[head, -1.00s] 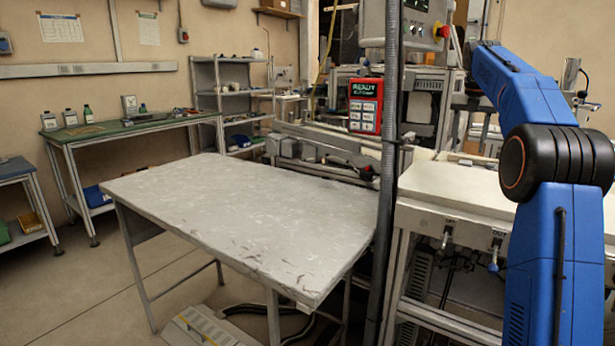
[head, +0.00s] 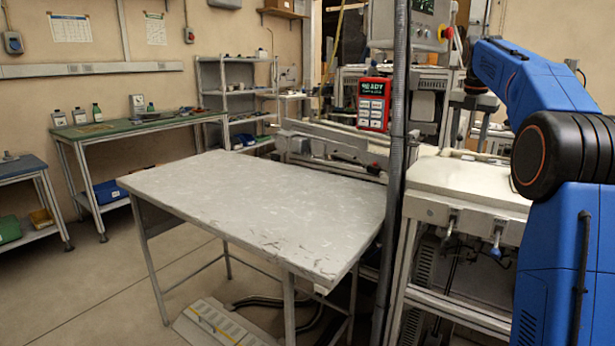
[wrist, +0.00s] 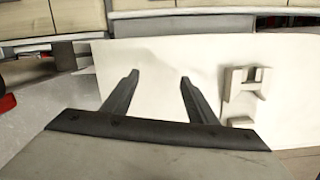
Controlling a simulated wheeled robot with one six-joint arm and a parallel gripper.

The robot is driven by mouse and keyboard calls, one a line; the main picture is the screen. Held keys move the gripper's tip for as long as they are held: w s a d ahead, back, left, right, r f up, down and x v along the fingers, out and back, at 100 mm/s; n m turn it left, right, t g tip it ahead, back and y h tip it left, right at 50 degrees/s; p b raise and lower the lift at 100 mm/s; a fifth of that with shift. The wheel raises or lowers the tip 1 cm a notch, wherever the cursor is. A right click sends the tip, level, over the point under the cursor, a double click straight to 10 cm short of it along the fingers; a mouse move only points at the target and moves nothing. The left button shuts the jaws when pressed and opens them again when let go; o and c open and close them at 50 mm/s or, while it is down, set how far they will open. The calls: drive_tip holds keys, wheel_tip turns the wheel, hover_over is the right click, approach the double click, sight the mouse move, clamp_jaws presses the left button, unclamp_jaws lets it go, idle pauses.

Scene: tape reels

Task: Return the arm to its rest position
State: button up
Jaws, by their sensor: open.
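My gripper (wrist: 158,85) shows in the wrist view with its two dark fingers spread apart and nothing between them. It is open and empty, with a pale, flat surface (wrist: 220,65) beyond the fingertips. In the head view my blue arm stands at the right, bent at a black joint. The gripper itself is out of sight in the head view.
A bare grey table (head: 265,210) stands in the middle. A white-topped machine bench (head: 465,185) is beside my arm, with a grey post (head: 392,180) at its left. A green-topped bench (head: 140,127) stands at the back left. A pale bracket (wrist: 245,82) is right of the fingers.

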drive_tip(key=s+a+m, duration=0.2)
drive_tip(key=s, duration=0.1)
drive_tip(key=s+a+m, duration=0.2)
drive_tip(key=s, duration=0.2)
drive_tip(key=s+a+m, duration=0.2)
drive_tip(key=s+a, duration=0.1)
drive_tip(key=shift+s+t, duration=0.35)
drive_tip(key=shift+t, duration=0.05)
drive_tip(key=s+a+f+m+t, duration=0.1)
drive_tip(key=s+a+f+m, duration=0.3)
drive_tip(key=s, duration=0.5)
drive_tip(key=s+a+f+m, duration=0.3)
drive_tip(key=s+f+m, duration=0.2)
drive_tip(key=s, duration=0.3)
drive_tip(key=s+a+f+m+t, duration=0.1)
drive_tip(key=s+a+f+m, duration=0.3)
drive_tip(key=s, duration=0.5)
drive_tip(key=s+a+f+m, duration=0.1)
drive_tip(key=s+f+m, duration=0.7)
drive_tip(key=s+f, duration=0.4)
wheel_tip(320, 180, down, 2)
drive_tip(key=shift+f+t+y, duration=0.2)
drive_tip(key=shift+t+y, duration=0.1)
drive_tip(key=shift+y, duration=0.1)
